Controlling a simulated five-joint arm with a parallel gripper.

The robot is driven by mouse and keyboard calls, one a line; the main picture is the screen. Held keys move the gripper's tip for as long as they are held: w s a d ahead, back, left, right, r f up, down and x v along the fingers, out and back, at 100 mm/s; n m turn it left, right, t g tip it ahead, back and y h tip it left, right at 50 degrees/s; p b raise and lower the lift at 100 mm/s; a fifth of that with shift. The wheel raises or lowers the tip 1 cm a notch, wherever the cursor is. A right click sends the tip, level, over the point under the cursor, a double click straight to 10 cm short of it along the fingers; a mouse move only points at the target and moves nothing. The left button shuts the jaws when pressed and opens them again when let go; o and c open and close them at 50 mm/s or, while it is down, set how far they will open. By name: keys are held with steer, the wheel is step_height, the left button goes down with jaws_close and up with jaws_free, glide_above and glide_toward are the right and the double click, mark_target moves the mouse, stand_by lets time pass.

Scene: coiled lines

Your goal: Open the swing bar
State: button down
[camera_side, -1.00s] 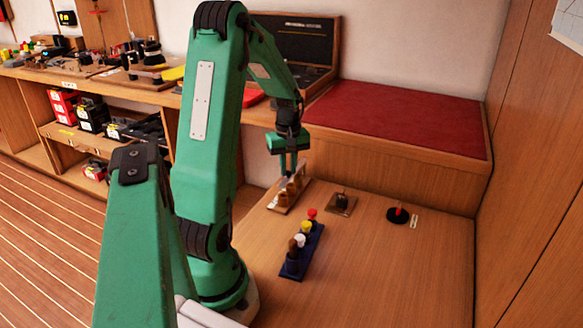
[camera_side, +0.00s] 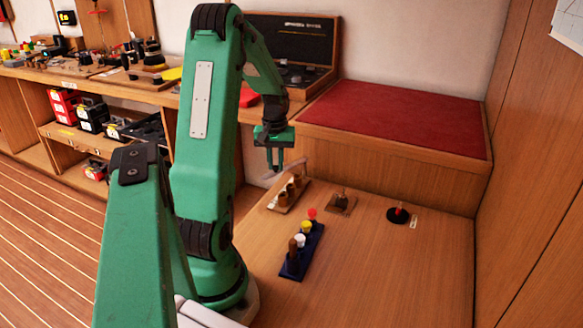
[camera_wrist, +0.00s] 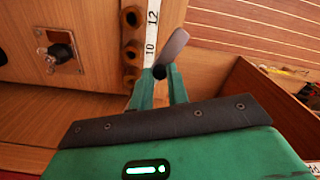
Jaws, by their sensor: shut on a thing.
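The grey swing bar (camera_wrist: 174,47) sits between my gripper's (camera_wrist: 159,75) green fingertips in the wrist view, and my gripper is shut on it. In the side view my gripper (camera_side: 275,166) is at the back left of the table, and the pale bar (camera_side: 293,168) reaches from it to the right. The bar is above the back end of a small rack of brown cups (camera_side: 287,194). The wrist view shows brown cups (camera_wrist: 132,52) beside a white strip marked 10 and 12. The bar's pivot is not clear.
A blue rack with coloured pegs (camera_side: 303,250) stands nearer the front. A small square plate with a knob (camera_side: 341,203) and a black disc with a red handle (camera_side: 398,215) are to the right. The front right of the table is clear. A red-topped bench (camera_side: 400,125) rises behind.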

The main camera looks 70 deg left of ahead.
steer(key=a+m, duration=1)
steer(key=shift+w, duration=0.4)
steer(key=c, duration=1.3)
jaws_free()
steer(key=shift+c, duration=0.2)
steer(key=shift+r, duration=0.1)
step_height(320, 180, up, 8)
steer(key=shift+c, duration=0.2)
